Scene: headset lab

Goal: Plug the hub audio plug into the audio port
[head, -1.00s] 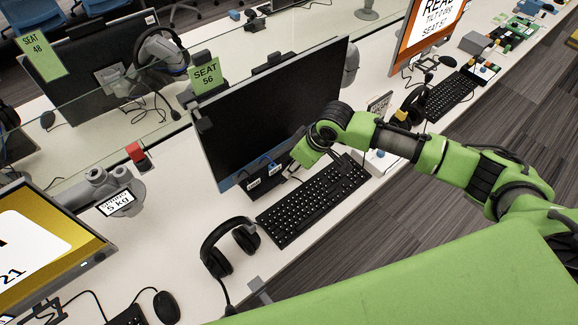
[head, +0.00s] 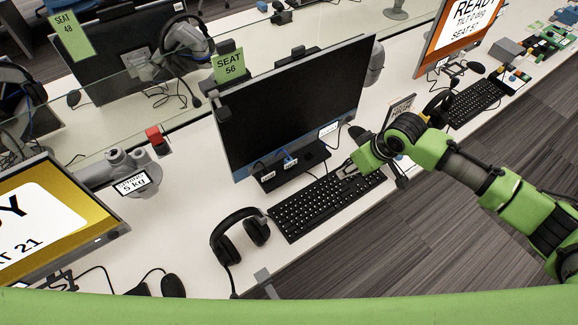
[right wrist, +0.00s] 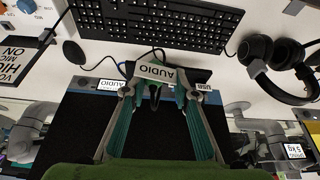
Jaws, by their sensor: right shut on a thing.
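My right gripper (head: 348,168) is over the far edge of the keyboard, in front of the black monitor's stand. In the right wrist view, my right gripper (right wrist: 158,92) is shut, with a white AUDIO tag (right wrist: 157,72) between its fingertips. The plug itself is mostly hidden behind the tag and fingers. A USB tag (right wrist: 204,87) shows just beside the right finger. In the head view, two small white tags, one left (head: 268,177) and one right (head: 290,162), sit with cables under the monitor. Another white label (head: 328,129) is on the monitor's lower right edge. The port opening is not discernible. My left gripper is not in view.
The black keyboard (head: 325,204) lies below my right gripper. A black headset (head: 240,238) lies left of it. The black monitor (head: 295,110) stands close behind the gripper.

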